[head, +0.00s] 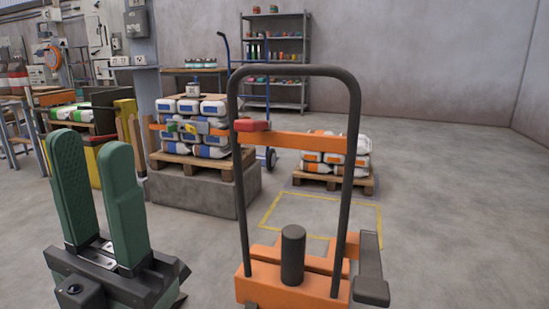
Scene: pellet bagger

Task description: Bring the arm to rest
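My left gripper (92,147) stands in the left foreground with its two green fingers pointing up. The fingers are apart, and nothing shows between them, so it is open and empty. It is held in front of the floor and the workbench area and does not appear to touch anything. My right gripper is not in view.
An orange truck with a black loop handle (352,150) stands close in front. Behind it, white bags (202,107) are stacked on a pallet (188,163) on a concrete block, and a smaller pallet (333,183) holds bags. A yellow floor outline (268,212) looks empty.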

